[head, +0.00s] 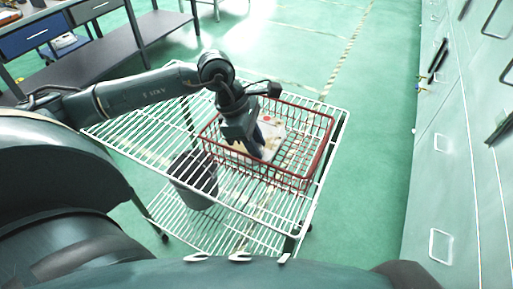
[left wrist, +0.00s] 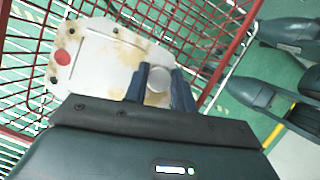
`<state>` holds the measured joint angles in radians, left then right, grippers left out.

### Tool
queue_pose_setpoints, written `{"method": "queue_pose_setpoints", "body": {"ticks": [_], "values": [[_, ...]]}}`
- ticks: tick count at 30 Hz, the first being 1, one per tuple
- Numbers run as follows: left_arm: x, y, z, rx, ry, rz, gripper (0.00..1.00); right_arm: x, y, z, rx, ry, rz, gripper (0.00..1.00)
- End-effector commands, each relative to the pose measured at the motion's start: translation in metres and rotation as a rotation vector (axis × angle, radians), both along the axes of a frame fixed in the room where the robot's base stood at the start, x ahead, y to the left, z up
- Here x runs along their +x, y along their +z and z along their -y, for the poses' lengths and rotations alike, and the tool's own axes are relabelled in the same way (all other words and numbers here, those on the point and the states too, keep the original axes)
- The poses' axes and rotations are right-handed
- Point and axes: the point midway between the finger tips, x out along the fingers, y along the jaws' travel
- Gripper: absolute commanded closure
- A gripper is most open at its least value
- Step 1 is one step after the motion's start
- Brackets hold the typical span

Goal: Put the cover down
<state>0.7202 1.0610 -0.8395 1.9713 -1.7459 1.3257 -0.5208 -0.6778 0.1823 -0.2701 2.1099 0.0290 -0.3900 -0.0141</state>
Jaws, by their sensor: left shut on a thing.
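The cover (head: 271,127) is a pale plate with brown stains and a red spot, and shows inside the outline of a red wire basket (head: 325,150). In the left wrist view the cover (left wrist: 105,62) has small dark holes near its edge and a round grey boss. My left gripper (head: 262,153) points down into the basket. Its two blue-grey fingers (left wrist: 162,88) are shut on the cover, one on each side of the boss. I cannot tell whether the cover touches the basket floor.
The basket stands on a white wire rack (head: 130,128). A dark bin (head: 194,178) shows through the wires below its top. A workbench with drawers (head: 40,35) is at the far left, and pale cabinets (head: 455,150) line the right. The green floor between is clear.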

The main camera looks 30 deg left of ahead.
Motion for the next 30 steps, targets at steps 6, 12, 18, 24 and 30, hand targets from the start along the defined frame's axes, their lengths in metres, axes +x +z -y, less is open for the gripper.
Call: {"method": "queue_pose_setpoints", "body": {"ticks": [6,12,18,24,30], "values": [[0.000,-0.025,0.000,0.000,0.000,0.001,1.00,0.003,0.004,0.003,-0.004,-0.005,0.004,1.00],[0.001,-0.025,0.000,0.000,0.000,0.002,1.00,0.006,0.004,0.005,-0.008,-0.009,0.009,1.00],[0.000,-0.026,0.000,0.001,0.000,0.000,0.65,0.006,0.003,0.005,-0.005,-0.010,0.010,1.00],[0.000,-0.026,0.000,0.001,0.001,-0.001,0.65,0.005,0.004,0.004,-0.004,-0.009,0.011,1.00],[-0.001,-0.011,-0.007,0.001,0.003,0.004,0.65,0.005,0.002,0.003,-0.003,-0.006,0.011,1.00]]}}
